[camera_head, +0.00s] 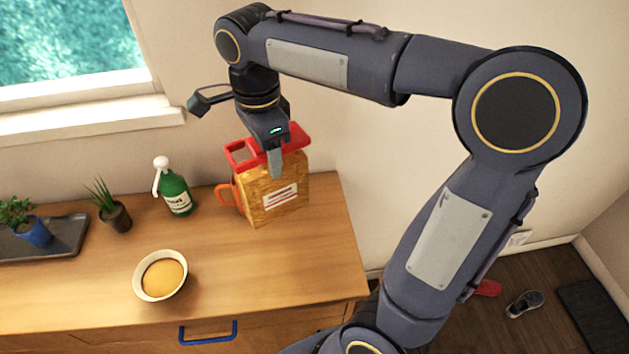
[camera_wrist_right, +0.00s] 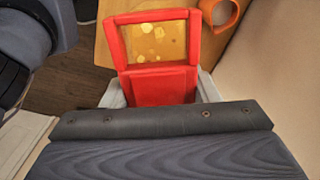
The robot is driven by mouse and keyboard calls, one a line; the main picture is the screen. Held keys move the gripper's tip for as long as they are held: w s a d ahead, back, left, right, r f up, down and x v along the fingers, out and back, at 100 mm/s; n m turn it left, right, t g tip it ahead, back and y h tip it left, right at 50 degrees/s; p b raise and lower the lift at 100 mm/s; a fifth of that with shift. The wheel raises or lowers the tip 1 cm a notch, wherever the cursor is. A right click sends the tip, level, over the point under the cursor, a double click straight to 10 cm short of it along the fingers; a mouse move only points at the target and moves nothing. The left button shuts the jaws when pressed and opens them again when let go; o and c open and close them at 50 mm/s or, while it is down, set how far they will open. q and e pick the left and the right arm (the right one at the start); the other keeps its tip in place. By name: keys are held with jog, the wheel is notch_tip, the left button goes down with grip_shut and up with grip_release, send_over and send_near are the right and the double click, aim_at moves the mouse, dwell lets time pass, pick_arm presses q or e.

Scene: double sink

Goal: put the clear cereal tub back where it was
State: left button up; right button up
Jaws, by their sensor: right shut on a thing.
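The clear cereal tub (camera_head: 273,201) is full of golden-brown cereal and has a white label and a red lid. It is upright at the back right of the wooden counter; whether its base touches the wood I cannot tell. My right gripper (camera_head: 276,160) comes down from above and is shut on the tub at its red top. In the right wrist view, the red lid (camera_wrist_right: 160,85) sits between the grey fingers, and cereal shows through its square opening. My left gripper is not in view.
An orange mug (camera_head: 227,194) stands close beside the tub's left, partly hidden; it also shows in the wrist view (camera_wrist_right: 220,14). A green pump bottle (camera_head: 176,195), a small potted plant (camera_head: 115,215) and a bowl of yellow food (camera_head: 162,277) stand farther left. The counter's front right is clear.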

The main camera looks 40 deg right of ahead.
jog(key=w+d+f+p, duration=0.2)
jog(key=d+f+p, duration=0.1)
jog(key=d+f, duration=0.9)
jog(key=shift+w+d+f, duration=0.3)
jog(key=shift+d+f, duration=0.05)
jog(key=shift+d, duration=0.25)
jog(key=shift+f, duration=0.1)
jog(key=o, duration=1.1)
jog(key=shift+f, duration=0.1)
jog(key=o, duration=0.5)
jog(key=shift+c, duration=0.2)
